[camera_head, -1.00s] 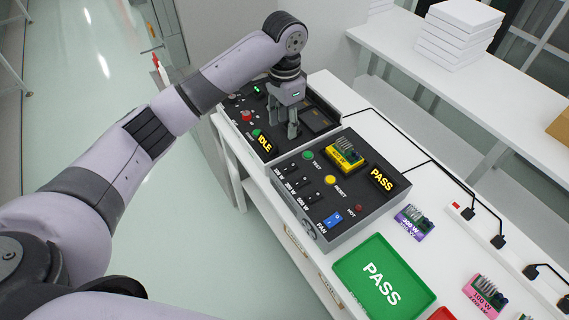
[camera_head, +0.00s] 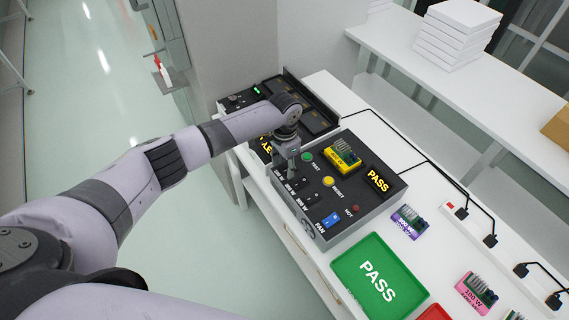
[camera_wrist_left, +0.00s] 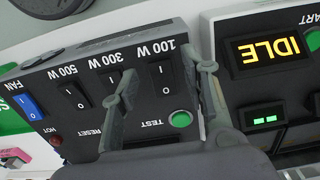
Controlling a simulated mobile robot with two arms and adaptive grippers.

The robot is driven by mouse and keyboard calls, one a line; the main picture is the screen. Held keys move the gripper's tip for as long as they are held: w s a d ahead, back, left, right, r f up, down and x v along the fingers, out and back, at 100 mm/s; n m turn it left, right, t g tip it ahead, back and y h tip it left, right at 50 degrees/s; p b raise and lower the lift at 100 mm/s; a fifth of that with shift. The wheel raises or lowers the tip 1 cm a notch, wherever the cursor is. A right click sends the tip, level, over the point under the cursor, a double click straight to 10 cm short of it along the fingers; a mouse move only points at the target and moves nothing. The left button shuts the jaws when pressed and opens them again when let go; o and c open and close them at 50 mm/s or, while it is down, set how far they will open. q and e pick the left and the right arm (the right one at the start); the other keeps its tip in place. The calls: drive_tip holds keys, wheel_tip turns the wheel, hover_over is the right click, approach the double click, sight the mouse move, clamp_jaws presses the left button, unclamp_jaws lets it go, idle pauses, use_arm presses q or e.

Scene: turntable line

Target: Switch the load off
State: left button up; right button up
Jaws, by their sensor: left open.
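The dark load panel (camera_head: 345,205) has a row of black rocker switches marked 100 W, 300 W and 500 W. My left gripper (camera_head: 290,170) is open and empty, pointing down over the 100 W end of this row. In the left wrist view, the 100 W switch (camera_wrist_left: 161,79) lies between the two fingers (camera_wrist_left: 166,78). The 300 W switch (camera_wrist_left: 113,82) is partly hidden by one finger, and the 500 W switch (camera_wrist_left: 75,95) is in the clear. I cannot tell whether the fingers touch the panel, or which way the 100 W switch is tipped. My right gripper is not in view.
A yellow module (camera_head: 345,158) sits on the panel beside a lit PASS display (camera_head: 379,180). A blue fan switch (camera_head: 331,220) is at the near end. A second box with an IDLE display (camera_wrist_left: 268,50) adjoins the panel. A green PASS tray (camera_head: 350,262) is nearer.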

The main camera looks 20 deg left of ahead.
use_arm(q)
drive_tip(key=shift+f, duration=0.45)
drive_tip(key=shift+c, duration=0.2)
clamp_jaws()
